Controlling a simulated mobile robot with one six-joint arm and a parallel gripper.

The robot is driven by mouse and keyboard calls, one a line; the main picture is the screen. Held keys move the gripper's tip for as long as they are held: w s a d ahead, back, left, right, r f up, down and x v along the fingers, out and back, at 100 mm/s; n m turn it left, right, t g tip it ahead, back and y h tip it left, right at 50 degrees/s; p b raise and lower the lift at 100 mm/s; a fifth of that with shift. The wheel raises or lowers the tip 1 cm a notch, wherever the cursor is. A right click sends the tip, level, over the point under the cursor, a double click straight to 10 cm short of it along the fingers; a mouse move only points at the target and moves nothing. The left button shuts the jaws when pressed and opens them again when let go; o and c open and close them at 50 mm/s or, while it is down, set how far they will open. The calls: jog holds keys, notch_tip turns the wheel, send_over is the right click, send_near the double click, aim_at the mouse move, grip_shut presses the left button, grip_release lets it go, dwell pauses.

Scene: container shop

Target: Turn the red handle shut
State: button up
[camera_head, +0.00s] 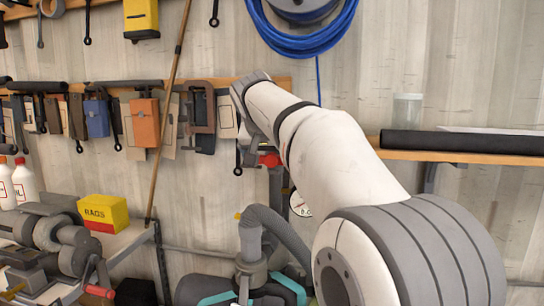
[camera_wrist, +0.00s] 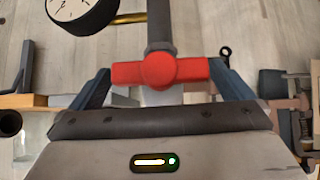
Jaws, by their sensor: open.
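The red handle (camera_wrist: 160,72) lies crosswise to a grey pipe (camera_wrist: 159,28) in the wrist view. In the head view it is a small red patch (camera_head: 270,160) at the top of the upright pipe (camera_head: 276,190), partly hidden by my arm. My gripper (camera_wrist: 160,74) is open, with one dark finger near each end of the handle. The handle is between the fingers; I cannot tell whether either finger touches it. In the head view my arm largely hides the gripper.
A round gauge (camera_wrist: 82,12) sits beside the pipe on a brass stem; it also shows in the head view (camera_head: 300,204). A corrugated grey hose (camera_head: 280,232) curves below. A tool rack (camera_head: 120,90) lines the wall, and a wooden shelf (camera_head: 470,157) is at right.

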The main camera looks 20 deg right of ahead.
jog(key=shift+r, duration=0.1)
jog(key=b+v, duration=0.1)
jog(key=v, duration=0.6)
jog(key=shift+s+r, duration=0.2)
jog(key=shift+s, duration=0.05)
jog(key=shift+s+a+f, duration=0.1)
jog(key=shift+a, duration=0.05)
